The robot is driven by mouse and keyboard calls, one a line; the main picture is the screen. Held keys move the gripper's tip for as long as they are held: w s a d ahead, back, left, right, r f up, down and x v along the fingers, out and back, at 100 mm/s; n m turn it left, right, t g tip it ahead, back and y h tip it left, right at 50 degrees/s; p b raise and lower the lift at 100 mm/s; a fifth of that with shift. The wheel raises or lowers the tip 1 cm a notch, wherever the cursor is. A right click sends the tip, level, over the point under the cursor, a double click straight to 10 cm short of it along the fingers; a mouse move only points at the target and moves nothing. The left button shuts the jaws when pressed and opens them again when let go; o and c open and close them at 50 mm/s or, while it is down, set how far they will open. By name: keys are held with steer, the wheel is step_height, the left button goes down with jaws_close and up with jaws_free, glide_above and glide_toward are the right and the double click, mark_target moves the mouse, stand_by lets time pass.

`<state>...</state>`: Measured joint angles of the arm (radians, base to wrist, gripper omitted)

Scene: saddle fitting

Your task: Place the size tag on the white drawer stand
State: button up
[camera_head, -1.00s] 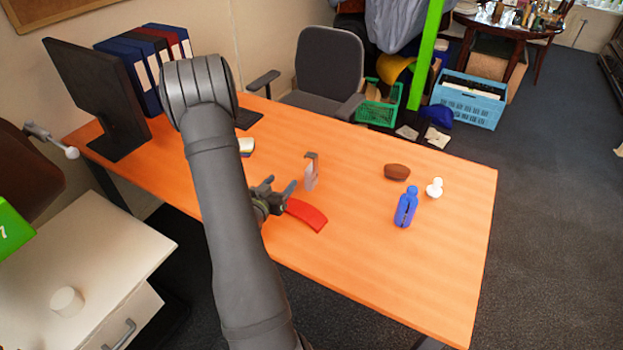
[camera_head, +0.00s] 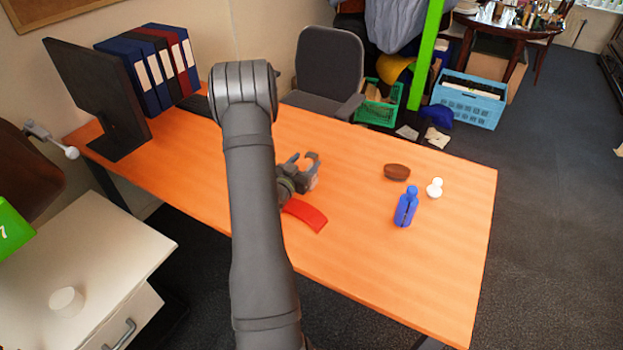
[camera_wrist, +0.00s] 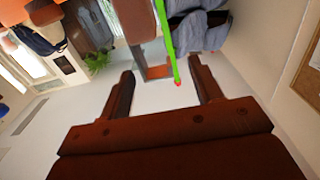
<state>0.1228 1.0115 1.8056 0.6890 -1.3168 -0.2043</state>
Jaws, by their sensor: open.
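No label clearly marks the size tag. A small upright piece with a brown hooked top (camera_head: 313,158) stands on the orange desk and may be it. My gripper (camera_head: 303,163) is at this piece, overlapping most of it, and is open. I cannot tell whether the fingers touch it. In the wrist view, my gripper (camera_wrist: 165,90) has its fingers apart, with nothing visible held between them. The white drawer stand (camera_head: 110,245) is at the lower left, with a white cylinder (camera_head: 67,301) on its top. A green piece marked 7 (camera_head: 12,230) shows at the left edge.
A brown oval object (camera_head: 397,172), a white bottle (camera_head: 435,188) and a blue bottle (camera_head: 406,207) stand to the right. A monitor (camera_head: 95,95) and binders (camera_head: 150,70) are at the back left. The front right of the desk (camera_head: 420,275) is clear.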

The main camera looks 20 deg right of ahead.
steer(key=x, duration=0.5)
steer(key=shift+d+r, duration=0.1)
steer(key=shift+d, duration=0.15)
jaws_close()
steer(key=shift+r, duration=0.1)
